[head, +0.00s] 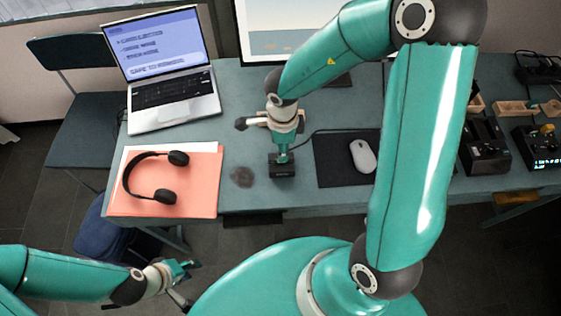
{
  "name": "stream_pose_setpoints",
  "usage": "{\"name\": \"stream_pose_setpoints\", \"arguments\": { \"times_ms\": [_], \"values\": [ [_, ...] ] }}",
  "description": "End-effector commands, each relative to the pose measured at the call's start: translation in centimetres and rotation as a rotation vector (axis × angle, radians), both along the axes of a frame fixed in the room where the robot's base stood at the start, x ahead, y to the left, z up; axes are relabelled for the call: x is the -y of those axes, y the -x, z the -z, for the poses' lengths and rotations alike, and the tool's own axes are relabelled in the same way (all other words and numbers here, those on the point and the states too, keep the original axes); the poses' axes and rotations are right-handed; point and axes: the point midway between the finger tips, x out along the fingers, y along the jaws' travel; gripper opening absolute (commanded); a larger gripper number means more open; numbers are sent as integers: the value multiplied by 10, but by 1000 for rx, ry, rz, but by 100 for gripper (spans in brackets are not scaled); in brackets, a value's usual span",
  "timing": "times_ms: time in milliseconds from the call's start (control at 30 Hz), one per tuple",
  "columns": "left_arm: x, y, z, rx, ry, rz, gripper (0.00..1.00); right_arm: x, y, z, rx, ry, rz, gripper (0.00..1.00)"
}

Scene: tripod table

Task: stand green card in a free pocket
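I cannot make out a green card for certain. A small black block (282,171) with an upper face hard to see stands near the desk's front edge; whether it has pockets is too small to tell. My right gripper (283,150) points down at the top of this block, below its grey wrist. Its fingers are tiny and merge with the block, so its opening and any card in it cannot be told. My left gripper (186,283) is low at the left, off the desk's front edge, with its fingers spread and nothing seen between them.
The desk (240,88) holds a laptop (172,93), headphones (150,188) on an orange folder (201,196), a dark round patch (242,177), a mouse (362,157) on a black mat (335,172), and black devices (484,150) at right. My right arm hides the desk's middle.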

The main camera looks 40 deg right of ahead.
Motion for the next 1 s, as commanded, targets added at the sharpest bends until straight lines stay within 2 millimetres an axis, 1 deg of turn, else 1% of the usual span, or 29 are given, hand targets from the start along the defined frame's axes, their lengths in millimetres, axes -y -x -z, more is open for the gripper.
{"name": "stream_pose_setpoints", "arguments": {
  "times_ms": [167, 300, 400, 500, 733, 933, 1000],
  "values": [
    [0, 0, 5, 0, 0, 0, 35, 0, 1, 15, -3, -1, 2, 33],
    [0, 0, 12, 0, 0, 0, 35, 1, 1, 36, -3, -1, 0, 33],
    [0, 0, 16, 0, 0, 0, 35, 1, 0, 48, -1, 0, 0, 33],
    [0, 0, 17, 0, 0, 0, 35, 1, 0, 53, -1, -1, 2, 33],
    [0, 0, 16, 0, 0, 0, 35, 1, 0, 53, 0, 0, 2, 33],
    [0, 0, 16, 0, 0, 0, 35, 1, 0, 53, 0, 0, 2, 0],
    [0, 0, 16, 0, 0, 0, 35, 1, 0, 53, 0, 0, 2, 0]
  ]
}}
